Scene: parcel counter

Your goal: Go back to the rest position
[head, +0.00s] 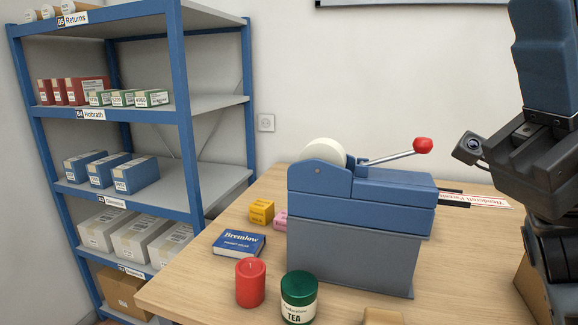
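My arm hangs at the right edge, with a blue-grey link above and a dark wrist part (535,165) that carries a small camera (470,147). The fingertips of my gripper cannot be made out, so whether it is open, shut or holding anything does not show. My dark wrist is to the right of a blue label machine (365,205) and looks apart from it in the picture. A white strip with red print (488,201) sticks out of the machine's right end, between two dark prongs.
The machine's lever with a red knob (423,145) rises toward my arm. A red candle (250,282), green tea tin (298,297), blue box (239,242) and yellow box (261,211) stand on the wooden counter (190,285). A blue-framed shelf (188,130) holds parcels at left.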

